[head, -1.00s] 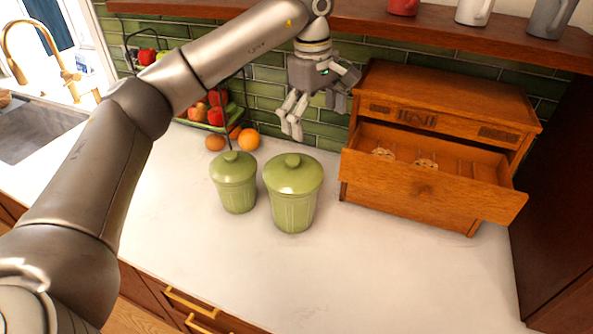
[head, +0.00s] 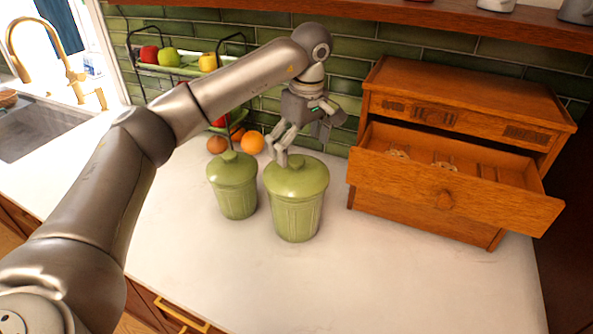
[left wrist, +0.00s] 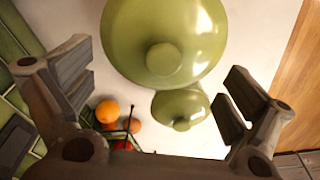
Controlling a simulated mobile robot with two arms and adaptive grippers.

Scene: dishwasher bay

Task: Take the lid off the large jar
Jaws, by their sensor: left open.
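The large green jar (head: 297,215) stands upright on the counter, with its green lid (head: 311,179) on it. In the left wrist view the lid (left wrist: 130,35) and its round knob (left wrist: 163,59) show from above. My left gripper (head: 281,160) is open and empty, just above and behind the lid. In the left wrist view my left gripper's fingers (left wrist: 158,95) are spread wide, with the knob ahead and between them; contact is not visible. The smaller green jar (head: 237,195), lidded, stands to the left of the large one. My right gripper is not in view.
A wooden cabinet (head: 470,95) with an open drawer (head: 450,195) holding cookies stands at the right. A fruit rack (head: 190,70) and oranges (head: 251,142) are behind the jars. A shelf (head: 470,18) runs overhead. The front counter (head: 400,285) is clear.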

